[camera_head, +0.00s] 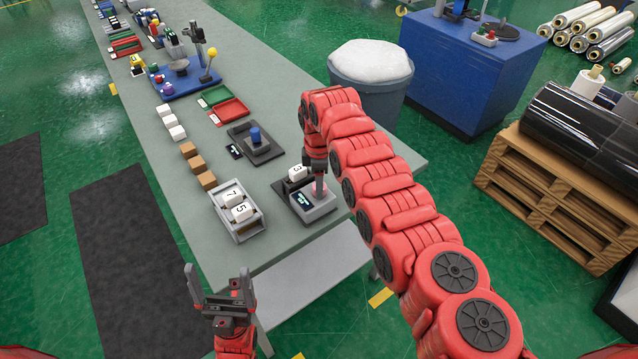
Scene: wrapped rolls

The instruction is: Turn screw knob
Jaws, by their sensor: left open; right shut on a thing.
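A grey device (314,208) with a small dark display (303,199) stands near the front right edge of the long grey table. A pinkish knob (321,190) shows on its top, mostly hidden by my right gripper (319,187). The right gripper points straight down and is shut on this knob. A white block (297,172) marked 3 sits just behind the device, left of the gripper. My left gripper (217,278) is open and empty, in front of the table's near end, with its fingers pointing up.
A grey tray (243,233) holds white blocks marked 7 and 5. A dark device with a blue knob (255,135) stands farther back, near brown blocks (206,180) and white blocks. A grey bin (372,90) and a pallet (553,190) stand right of the table.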

